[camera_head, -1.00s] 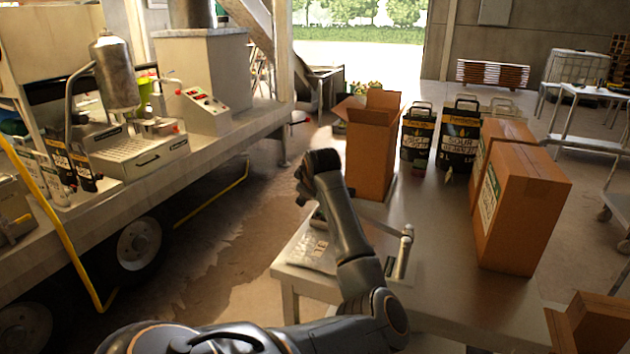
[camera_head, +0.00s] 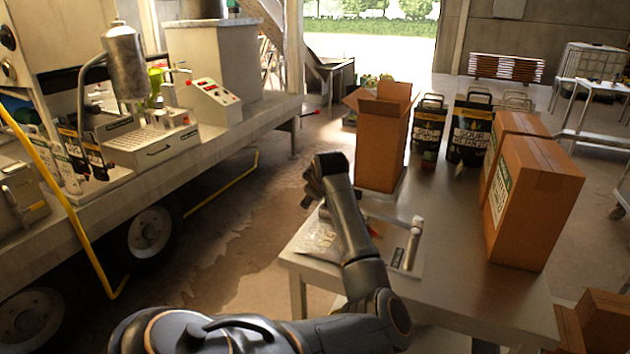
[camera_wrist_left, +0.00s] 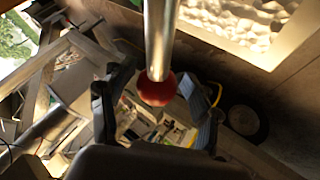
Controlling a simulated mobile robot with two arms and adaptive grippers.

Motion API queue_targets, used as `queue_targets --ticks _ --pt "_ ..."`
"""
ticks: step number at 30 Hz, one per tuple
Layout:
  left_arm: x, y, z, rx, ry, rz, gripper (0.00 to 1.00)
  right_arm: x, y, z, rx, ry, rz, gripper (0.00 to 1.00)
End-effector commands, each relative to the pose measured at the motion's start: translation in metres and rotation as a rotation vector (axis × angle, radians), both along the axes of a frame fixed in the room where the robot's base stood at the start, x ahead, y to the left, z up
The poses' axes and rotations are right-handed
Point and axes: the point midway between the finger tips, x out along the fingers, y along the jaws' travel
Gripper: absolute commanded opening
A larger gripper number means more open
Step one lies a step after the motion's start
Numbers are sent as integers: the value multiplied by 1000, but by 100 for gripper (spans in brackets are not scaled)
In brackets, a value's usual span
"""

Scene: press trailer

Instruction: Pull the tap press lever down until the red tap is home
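A silver press (camera_head: 411,245) stands on a pale base on the near table. A thin bar, which looks like its lever, runs left from its top behind my left arm. In the left wrist view, a shiny metal rod (camera_wrist_left: 160,35) ends in a red ball (camera_wrist_left: 157,89). My left gripper (camera_head: 312,187) is over the table's left side. In its wrist view, the fingers (camera_wrist_left: 158,108) are spread, one on each side of the ball, with visible gaps. The ball is hidden in the head view. I cannot make out a separate red tap. My right gripper is not in view.
The trailer (camera_head: 165,180) with equipment is at left, across open floor.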

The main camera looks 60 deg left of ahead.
Motion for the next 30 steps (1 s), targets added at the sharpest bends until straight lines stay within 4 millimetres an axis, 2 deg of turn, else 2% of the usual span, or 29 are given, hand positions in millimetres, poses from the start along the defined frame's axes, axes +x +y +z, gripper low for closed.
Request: queue_targets --ticks 11,24,30 --pt "-2 -5 8 5 -5 0 61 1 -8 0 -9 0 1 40" --pt "-25 -63 69 2 -6 -1 61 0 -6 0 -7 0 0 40" --pt "-32 -77 84 2 -3 1 61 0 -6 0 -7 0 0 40"
